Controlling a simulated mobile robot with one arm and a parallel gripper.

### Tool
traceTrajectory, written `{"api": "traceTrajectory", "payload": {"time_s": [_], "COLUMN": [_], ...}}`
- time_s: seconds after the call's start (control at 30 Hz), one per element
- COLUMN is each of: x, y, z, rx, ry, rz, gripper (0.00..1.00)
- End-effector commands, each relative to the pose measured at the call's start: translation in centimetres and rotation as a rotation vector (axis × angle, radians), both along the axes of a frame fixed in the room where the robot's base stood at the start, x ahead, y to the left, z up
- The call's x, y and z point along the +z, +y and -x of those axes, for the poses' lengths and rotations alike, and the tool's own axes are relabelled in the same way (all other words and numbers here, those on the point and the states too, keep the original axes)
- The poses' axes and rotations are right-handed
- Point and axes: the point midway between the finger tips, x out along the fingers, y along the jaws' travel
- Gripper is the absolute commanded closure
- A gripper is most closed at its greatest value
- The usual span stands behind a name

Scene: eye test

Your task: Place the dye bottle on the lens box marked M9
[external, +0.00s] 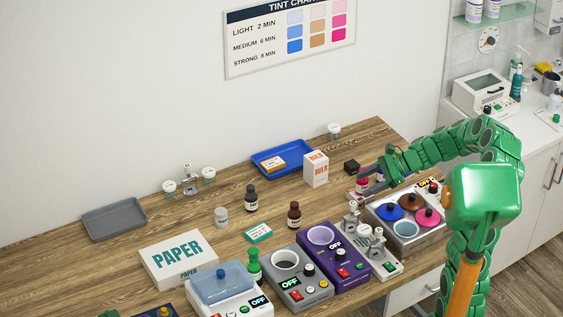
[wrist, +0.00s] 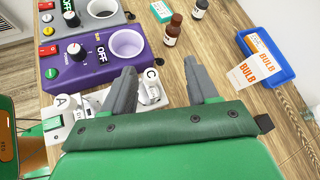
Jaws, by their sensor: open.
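My gripper (external: 364,184) is open over the right part of the table; its two grey fingers (wrist: 160,65) show apart in the wrist view with no bottle between them. Two small lens-type boxes show: a teal and white one (external: 258,233), flat on the table, and an orange and white one (external: 273,163) in the blue tray. I cannot read M9 on either.
A purple device (external: 345,270) and a grey device (external: 305,295) stand at the front. A pot unit (external: 407,228) stands at the right. A BULB box (external: 316,169) stands by the blue tray (external: 300,147). A PAPER box (external: 178,258) lies left. The table's middle has bare patches.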

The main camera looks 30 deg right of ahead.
Motion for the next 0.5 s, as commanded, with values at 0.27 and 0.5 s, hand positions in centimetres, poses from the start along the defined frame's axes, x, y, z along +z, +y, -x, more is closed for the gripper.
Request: {"api": "traceTrajectory", "payload": {"time_s": [0.27,0.5], "x": [1.6,1.9], "y": [7.3,10.6], "z": [7.5,14.5], "rx": [0.358,0.652], "ry": [-0.115,-0.201], "rz": [0.221,0.398], "gripper": [0.41,0.41]}}
